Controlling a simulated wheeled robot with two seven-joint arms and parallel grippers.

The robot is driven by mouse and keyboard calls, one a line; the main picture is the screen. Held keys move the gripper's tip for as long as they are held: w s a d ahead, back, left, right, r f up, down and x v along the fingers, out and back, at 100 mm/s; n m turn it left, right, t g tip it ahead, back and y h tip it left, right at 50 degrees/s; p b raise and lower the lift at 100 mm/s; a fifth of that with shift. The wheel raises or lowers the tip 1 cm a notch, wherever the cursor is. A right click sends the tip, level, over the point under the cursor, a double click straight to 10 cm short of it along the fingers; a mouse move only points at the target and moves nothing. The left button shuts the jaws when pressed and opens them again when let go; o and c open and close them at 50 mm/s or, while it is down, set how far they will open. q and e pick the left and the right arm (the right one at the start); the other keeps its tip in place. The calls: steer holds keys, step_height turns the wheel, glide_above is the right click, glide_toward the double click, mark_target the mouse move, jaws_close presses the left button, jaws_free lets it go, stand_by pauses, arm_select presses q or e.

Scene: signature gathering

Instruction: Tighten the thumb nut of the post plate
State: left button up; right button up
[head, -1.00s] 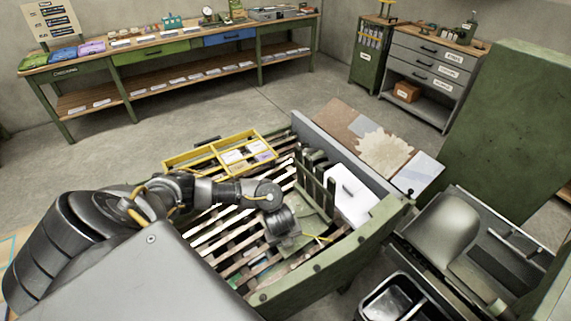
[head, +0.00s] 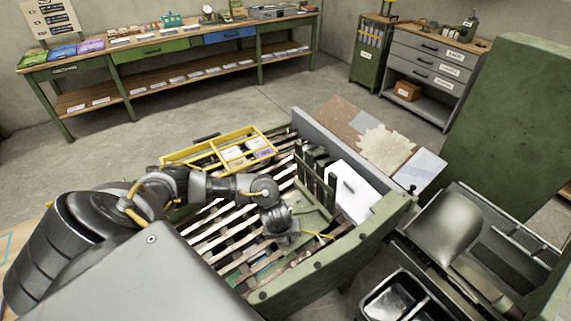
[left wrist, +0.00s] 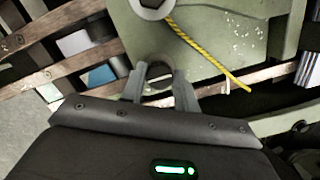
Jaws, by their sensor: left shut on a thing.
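The green post plate (head: 318,217) lies on the slatted bed in the head view, with upright green posts (head: 310,177) at its back. In the left wrist view its flat face (left wrist: 245,35) fills the upper right. My left gripper (head: 285,238) is low over the plate's near left corner. In the left wrist view its fingers (left wrist: 160,82) are shut on a small dark round piece (left wrist: 160,71) at the plate's edge, which looks like the thumb nut, mostly hidden. A yellow cord (left wrist: 208,55) runs from a grey round fitting (left wrist: 151,5) beside it. My right gripper is out of view.
A yellow divided tray (head: 200,157) with small packets sits on the back left of the bed. A white block (head: 350,190) stands right of the posts. The green front rail (head: 325,262) bounds the near side. A black bin (head: 398,300) is at lower right.

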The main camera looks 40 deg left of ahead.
arm_select(q)
steer(key=o, duration=1)
steer(key=shift+c, duration=0.2)
steer(key=shift+r, duration=0.15)
steer(key=p+v, duration=0.3)
steer(key=v, duration=0.7)
steer(key=shift+r+p, duration=0.25)
steer(key=shift+p, duration=0.1)
steer(key=shift+s, duration=0.15)
